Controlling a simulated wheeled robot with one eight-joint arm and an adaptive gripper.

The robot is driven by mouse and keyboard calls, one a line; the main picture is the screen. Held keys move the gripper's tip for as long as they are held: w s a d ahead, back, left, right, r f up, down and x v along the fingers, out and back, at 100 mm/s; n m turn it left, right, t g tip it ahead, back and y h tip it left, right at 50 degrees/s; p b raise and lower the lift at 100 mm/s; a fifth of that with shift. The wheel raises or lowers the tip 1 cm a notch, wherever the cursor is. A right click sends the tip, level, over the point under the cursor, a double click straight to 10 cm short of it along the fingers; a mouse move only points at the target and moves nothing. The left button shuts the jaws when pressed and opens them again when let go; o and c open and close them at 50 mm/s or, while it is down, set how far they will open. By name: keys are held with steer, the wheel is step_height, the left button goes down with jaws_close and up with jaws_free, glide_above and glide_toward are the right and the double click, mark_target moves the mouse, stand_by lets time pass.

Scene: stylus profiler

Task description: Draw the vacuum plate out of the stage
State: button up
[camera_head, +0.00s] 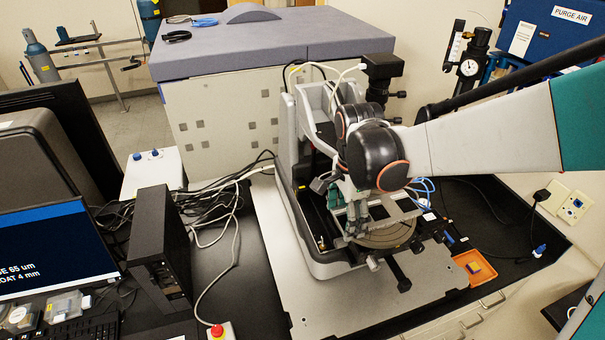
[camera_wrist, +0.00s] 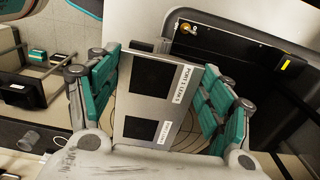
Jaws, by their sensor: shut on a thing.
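The vacuum plate (camera_wrist: 158,103) is a flat metal plate with dark square areas and white labels, in the middle of the wrist view. My gripper (camera_wrist: 158,78) has teal-padded fingers on both sides of it and is shut on the plate. In the head view my gripper (camera_head: 360,212) is low over the round stage (camera_head: 388,238) of the profiler, and my arm hides part of the stage. Ringed stage surface (camera_wrist: 190,132) shows behind the plate in the wrist view. I cannot tell whether the plate still touches the stage.
The grey profiler housing (camera_head: 290,170) rises close behind and left of my gripper. An orange tray (camera_head: 462,263) with a small yellow block lies to the right. A black computer case (camera_head: 160,245) and loose cables stand left. Bare base plate (camera_head: 330,300) lies in front.

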steer(key=shift+s+a+r+p, duration=0.15)
steer(key=shift+r+p, duration=0.15)
steer(key=shift+r, duration=0.3)
stand_by(0.4)
steer(key=shift+r, duration=0.1)
